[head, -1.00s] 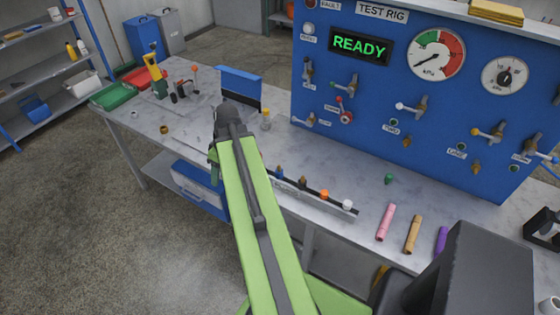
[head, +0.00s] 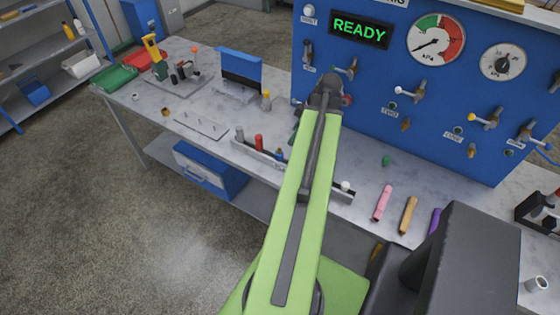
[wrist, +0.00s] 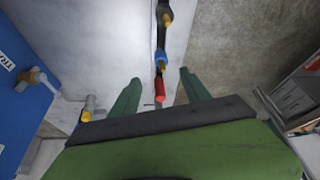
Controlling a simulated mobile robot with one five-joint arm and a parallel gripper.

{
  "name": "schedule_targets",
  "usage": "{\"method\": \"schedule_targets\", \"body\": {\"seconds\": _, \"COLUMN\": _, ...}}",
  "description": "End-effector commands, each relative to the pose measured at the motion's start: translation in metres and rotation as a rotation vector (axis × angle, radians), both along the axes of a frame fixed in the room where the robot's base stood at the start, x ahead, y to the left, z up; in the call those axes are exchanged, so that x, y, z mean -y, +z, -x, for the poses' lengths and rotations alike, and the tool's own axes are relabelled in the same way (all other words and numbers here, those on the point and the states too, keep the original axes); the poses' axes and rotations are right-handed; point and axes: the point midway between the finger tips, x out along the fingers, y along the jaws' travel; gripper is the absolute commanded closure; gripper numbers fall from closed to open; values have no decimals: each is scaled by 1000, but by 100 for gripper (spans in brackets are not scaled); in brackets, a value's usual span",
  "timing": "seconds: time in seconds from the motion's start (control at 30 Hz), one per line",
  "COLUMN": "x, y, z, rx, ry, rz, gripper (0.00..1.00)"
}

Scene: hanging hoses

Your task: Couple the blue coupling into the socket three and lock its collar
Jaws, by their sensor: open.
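The blue coupling (head: 279,154) stands in the dark rack on the bench, just left of my arm in the head view. In the wrist view it shows as a blue piece (wrist: 161,57) beyond the fingertips. My gripper (wrist: 158,80) is open, with its two green fingers apart and nothing held. A red piece (wrist: 160,88) appears between the fingers in the picture; I cannot tell its distance. The blue test panel (head: 440,105) carries several sockets with levers; their labels are too small to read surely, so I cannot single out socket three.
Red (head: 259,142) and grey (head: 240,134) pieces stand in the rack; my arm hides its middle. A white-topped piece (head: 345,186) stands at its right end. Pink (head: 382,203) and tan (head: 407,214) cylinders lie to the right. The panel display (head: 360,29) reads READY.

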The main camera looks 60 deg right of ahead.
Motion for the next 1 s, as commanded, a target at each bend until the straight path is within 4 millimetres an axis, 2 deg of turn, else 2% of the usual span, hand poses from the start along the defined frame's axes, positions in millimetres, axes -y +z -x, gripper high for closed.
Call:
{"method": "schedule_targets", "body": {"seconds": 0.03, "x": -1, "y": -23, "z": -5, "rx": 0, "ry": 1, "rz": -1, "gripper": 45}}
{"method": "schedule_targets", "body": {"seconds": 0.23, "x": -6, "y": -61, "z": -21, "rx": 0, "ry": 0, "rz": -1, "gripper": 45}}
{"method": "schedule_targets", "body": {"seconds": 0.3, "x": -6, "y": -67, "z": -25, "rx": 0, "ry": 0, "rz": 0, "gripper": 45}}
{"method": "schedule_targets", "body": {"seconds": 0.53, "x": -8, "y": -69, "z": -29, "rx": 0, "ry": 0, "rz": 0, "gripper": 45}}
{"method": "schedule_targets", "body": {"seconds": 0.83, "x": -16, "y": -111, "z": -53, "rx": -1, "ry": -1, "rz": 0, "gripper": 45}}
{"method": "schedule_targets", "body": {"seconds": 1.0, "x": -16, "y": -109, "z": -55, "rx": -1, "ry": -3, "rz": -1, "gripper": 45}}
